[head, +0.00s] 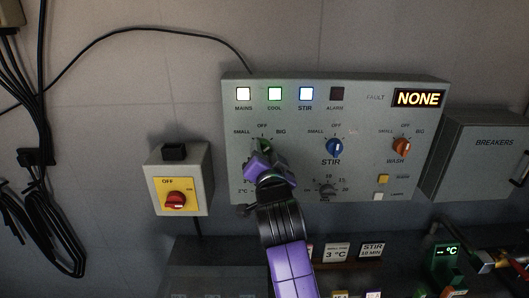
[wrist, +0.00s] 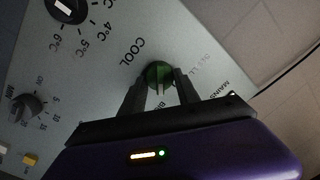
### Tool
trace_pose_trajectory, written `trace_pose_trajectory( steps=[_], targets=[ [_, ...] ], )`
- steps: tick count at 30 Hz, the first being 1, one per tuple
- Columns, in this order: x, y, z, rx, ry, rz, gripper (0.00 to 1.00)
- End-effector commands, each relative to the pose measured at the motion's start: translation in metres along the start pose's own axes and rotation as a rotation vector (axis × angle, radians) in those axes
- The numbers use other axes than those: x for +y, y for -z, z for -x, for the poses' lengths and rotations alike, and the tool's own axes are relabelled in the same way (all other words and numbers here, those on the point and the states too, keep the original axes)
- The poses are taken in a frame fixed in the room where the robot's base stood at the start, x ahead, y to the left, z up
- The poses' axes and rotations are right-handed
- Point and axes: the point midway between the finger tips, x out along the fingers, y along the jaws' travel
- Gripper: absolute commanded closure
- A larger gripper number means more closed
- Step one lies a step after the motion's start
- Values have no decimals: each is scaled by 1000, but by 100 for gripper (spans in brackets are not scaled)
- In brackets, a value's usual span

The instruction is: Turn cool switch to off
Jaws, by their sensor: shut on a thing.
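The cool switch is a green knob (head: 264,145) on the left of the grey control panel (head: 290,105), under the labels SMALL, OFF and BIG. My gripper (head: 261,154) is at this knob and covers most of it and its COOL label in the head view. In the wrist view, the green knob (wrist: 158,73) sits between the two dark fingers of my gripper (wrist: 159,88), which are shut on it. Part of the BIG label shows between the fingers. I cannot tell for sure where the knob points. The cool lamp (head: 275,94) is lit.
The blue STIR knob (head: 335,148) and orange WASH knob (head: 401,147) are to the right. A dial (head: 327,190) is below. The mains switch box (head: 180,180) with its red knob is left, the breakers box (head: 480,155) right. The fault display (head: 418,98) reads NONE.

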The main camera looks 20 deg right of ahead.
Motion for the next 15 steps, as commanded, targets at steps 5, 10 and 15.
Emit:
trace_pose_trajectory(
  steps=[5,10,15],
  targets=[
    [0,0,0,-2,-2,25,100],
    [0,1,0,-8,-7,97,100],
    [-1,2,0,-17,-14,221,100]
  ],
)
